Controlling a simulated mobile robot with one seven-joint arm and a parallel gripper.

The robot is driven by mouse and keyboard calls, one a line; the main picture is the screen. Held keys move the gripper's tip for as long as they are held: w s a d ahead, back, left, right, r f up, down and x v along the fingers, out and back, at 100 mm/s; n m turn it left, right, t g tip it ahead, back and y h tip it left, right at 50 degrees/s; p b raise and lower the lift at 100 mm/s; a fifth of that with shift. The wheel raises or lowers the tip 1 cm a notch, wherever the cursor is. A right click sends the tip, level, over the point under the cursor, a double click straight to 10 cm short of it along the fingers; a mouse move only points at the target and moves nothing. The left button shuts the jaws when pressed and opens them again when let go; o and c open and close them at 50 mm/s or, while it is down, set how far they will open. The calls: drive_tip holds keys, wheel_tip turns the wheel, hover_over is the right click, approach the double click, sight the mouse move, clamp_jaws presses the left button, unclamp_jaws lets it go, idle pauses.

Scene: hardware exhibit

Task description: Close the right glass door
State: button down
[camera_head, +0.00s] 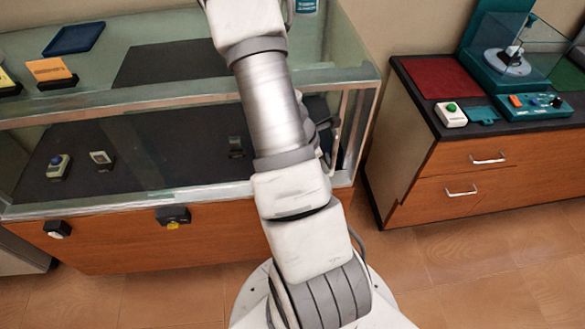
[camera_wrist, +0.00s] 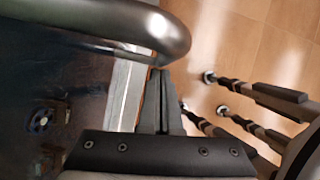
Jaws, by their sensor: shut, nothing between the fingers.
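A glass display case (camera_head: 130,98) with a metal frame and wooden base fills the left and middle of the head view. Its lower glass front shows a dark shelf inside. My arm crosses in front of the case's right part and hides much of the right glass door; I cannot tell how far it stands open. My gripper (camera_wrist: 160,75) is shut and empty in the wrist view. Its fingertips are close to a thick, rounded metal bar (camera_wrist: 150,28), which looks like a door handle. Contact between them cannot be told. In the head view the fingertips are hidden.
Small devices (camera_head: 58,166) lie inside the case, and two black locks (camera_head: 173,216) sit on its wooden front. A wooden drawer cabinet (camera_head: 465,175) with devices on top stands at right. Tiled floor (camera_head: 480,265) is clear before it. Dark rods (camera_wrist: 240,120) show right in the wrist view.

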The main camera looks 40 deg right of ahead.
drive_tip(key=shift+s+d, duration=0.8)
drive_tip(key=shift+d, duration=0.3)
drive_tip(key=shift+s+d, duration=0.75)
drive_tip(key=shift+d, duration=0.35)
drive_tip(key=w+a+r+p, duration=0.2)
drive_tip(key=w+a+r, duration=0.2)
drive_tip(key=a+r, duration=0.3)
drive_tip(key=shift+p+v, duration=0.4)
drive_tip(key=shift+v, duration=0.45)
